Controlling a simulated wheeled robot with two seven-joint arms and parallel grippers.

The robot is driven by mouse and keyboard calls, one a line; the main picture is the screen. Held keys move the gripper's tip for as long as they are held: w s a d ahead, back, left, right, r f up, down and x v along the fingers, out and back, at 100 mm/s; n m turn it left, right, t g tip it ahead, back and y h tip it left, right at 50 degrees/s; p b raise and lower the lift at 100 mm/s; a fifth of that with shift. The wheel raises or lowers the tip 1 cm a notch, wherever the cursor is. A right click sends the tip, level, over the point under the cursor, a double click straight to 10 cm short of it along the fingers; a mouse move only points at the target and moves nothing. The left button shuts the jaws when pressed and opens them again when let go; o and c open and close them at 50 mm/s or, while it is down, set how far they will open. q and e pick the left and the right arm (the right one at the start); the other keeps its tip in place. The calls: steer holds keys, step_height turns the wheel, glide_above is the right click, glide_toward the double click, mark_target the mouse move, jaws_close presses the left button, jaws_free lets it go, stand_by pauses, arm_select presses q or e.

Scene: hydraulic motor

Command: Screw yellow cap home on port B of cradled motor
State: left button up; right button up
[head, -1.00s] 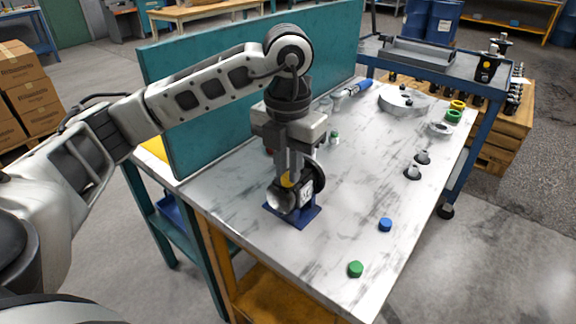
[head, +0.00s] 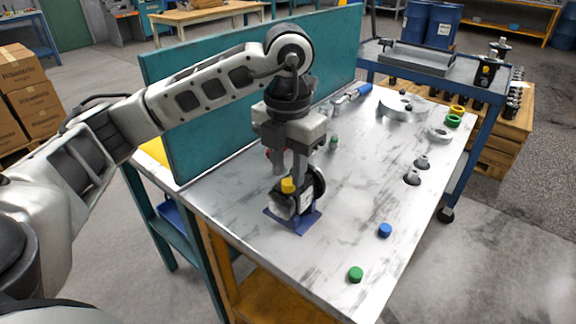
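The motor (head: 307,200) sits in a blue cradle (head: 300,224) on the near left part of the bench. It has a dark round flange and a pale label. The yellow cap (head: 288,185) sits upright at the top of the motor, by the fingertips. My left gripper (head: 289,173) points down over the motor, its fingers on either side of the cap's top. Whether the fingers touch the cap or stand apart from it is too small to tell. The port under the cap is hidden. My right gripper is not in view.
A blue cap (head: 385,230) and a green cap (head: 355,274) lie on the bench (head: 350,190) to the right and near edge. A teal panel (head: 215,110) stands behind my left arm. The middle is clear.

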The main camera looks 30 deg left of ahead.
arm_select(q)
steer(key=shift+r+p, duration=0.75)
steer(key=shift+r, duration=0.45)
steer(key=o, duration=0.6)
steer(key=shift+c, duration=0.2)
step_height(320, 180, up, 6)
steer(key=p, duration=0.4)
steer(key=shift+f, duration=0.1)
